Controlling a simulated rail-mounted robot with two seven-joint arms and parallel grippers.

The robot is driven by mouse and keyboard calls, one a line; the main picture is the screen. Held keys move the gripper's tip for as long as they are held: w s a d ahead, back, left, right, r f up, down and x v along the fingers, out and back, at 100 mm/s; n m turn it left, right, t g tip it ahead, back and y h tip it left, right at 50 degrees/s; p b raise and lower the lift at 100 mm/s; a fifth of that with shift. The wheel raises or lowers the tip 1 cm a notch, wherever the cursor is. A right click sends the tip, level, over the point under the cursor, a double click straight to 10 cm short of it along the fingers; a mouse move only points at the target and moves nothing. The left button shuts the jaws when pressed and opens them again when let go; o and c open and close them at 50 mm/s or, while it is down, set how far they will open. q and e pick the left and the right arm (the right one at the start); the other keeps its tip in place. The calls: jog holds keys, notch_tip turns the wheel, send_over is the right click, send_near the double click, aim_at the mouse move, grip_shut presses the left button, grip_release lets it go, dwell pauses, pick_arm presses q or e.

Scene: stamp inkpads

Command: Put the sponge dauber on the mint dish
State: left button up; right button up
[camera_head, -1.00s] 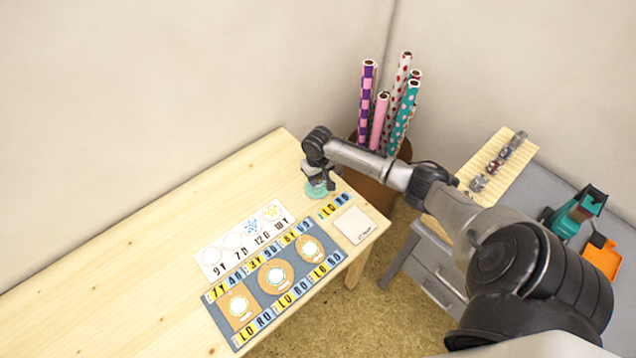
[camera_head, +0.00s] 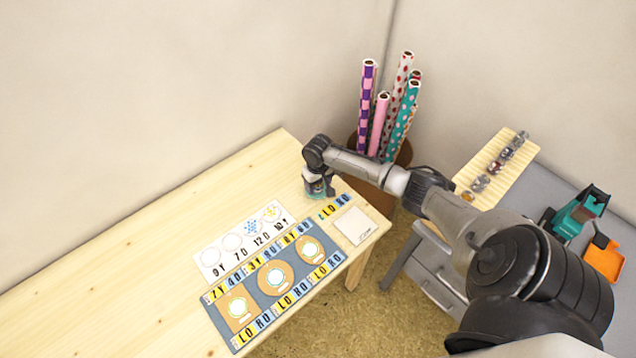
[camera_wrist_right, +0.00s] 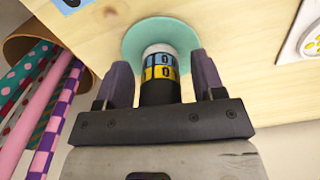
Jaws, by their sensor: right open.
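The sponge dauber (camera_wrist_right: 158,88) has a black body, blue and yellow number bands and a white end. In the right wrist view its white end is over the round mint dish (camera_wrist_right: 148,29), and it looks upright there; I cannot tell for sure whether it touches. My right gripper (camera_wrist_right: 161,74) is open, with one finger on each side of the dauber. In the head view this gripper (camera_head: 319,187) is low over the far right part of the table and hides most of the dish and dauber. My left gripper is not in view.
A grey-blue mat (camera_head: 257,308) with round pads, a white card (camera_head: 210,258) with circles and a pale square tile (camera_head: 356,225) lie nearby on the wooden table (camera_head: 130,270). Patterned rolls (camera_head: 380,110) stand in a bin behind. The table's left part is clear.

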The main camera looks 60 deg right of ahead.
jog(key=shift+r, duration=0.1)
notch_tip(320, 180, up, 10)
jog(key=shift+r+p, duration=0.2)
jog(key=shift+p, duration=1.05)
jog(key=shift+a+r, duration=0.15)
jog(key=shift+r, duration=0.35)
jog(key=s+a+f+n, duration=0.2)
jog(key=s+a+f, duration=0.1)
jog(key=a, duration=0.4)
jog(key=s+a+f+n, duration=0.2)
jog(key=s+a+f, duration=0.1)
jog(key=a, duration=0.4)
jog(key=s+a+f+n+t, duration=0.1)
jog(key=s+a+f+n, duration=0.1)
jog(key=s+a, duration=0.3)
jog(key=shift+a+f, duration=0.25)
jog(key=shift+a, duration=0.4)
jog(key=shift+a+f, duration=0.25)
jog(key=shift+a, duration=0.35)
jog(key=s+a+r+n+t, duration=0.1)
jog(key=s+a+r+t, duration=0.1)
jog(key=s+a+r, duration=0.5)
jog(key=s+a, duration=0.3)
jog(key=s, duration=0.3)
jog(key=shift+s+n+t, duration=0.2)
jog(key=shift+n+t, duration=0.1)
jog(key=shift+a, duration=0.1)
